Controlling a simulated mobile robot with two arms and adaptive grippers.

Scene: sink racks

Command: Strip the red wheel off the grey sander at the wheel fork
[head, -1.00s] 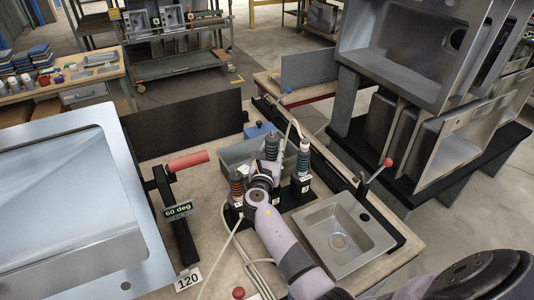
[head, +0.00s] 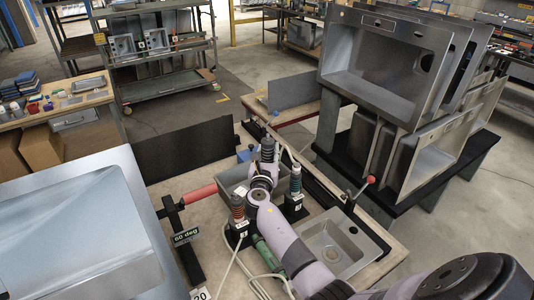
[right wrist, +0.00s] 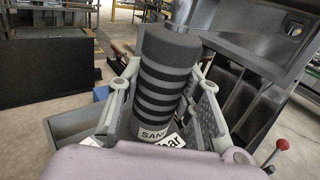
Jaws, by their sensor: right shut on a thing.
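The grey sander (head: 267,148) stands up in my right gripper (head: 262,182), a dark ribbed cylinder. In the right wrist view the sander (right wrist: 164,85) is between both fingers of the gripper (right wrist: 165,100), with a partly hidden "SAN" label low on it. Its lower end is hidden by my gripper, and I make out no red wheel on it. A sander with orange-red rings (head: 237,206) stands to the left and a teal-topped one (head: 295,180) to the right, each on a dark base. I cannot pick out the wheel fork. My left gripper is not in view.
A black stand marked "60 deg" (head: 186,236) with a red bar (head: 200,194) is left of the sanders. A grey bin (head: 228,180) is behind them. A sink basin (head: 338,248) and a red-knobbed lever (head: 370,181) are to the right. A large sink (head: 70,230) fills the left.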

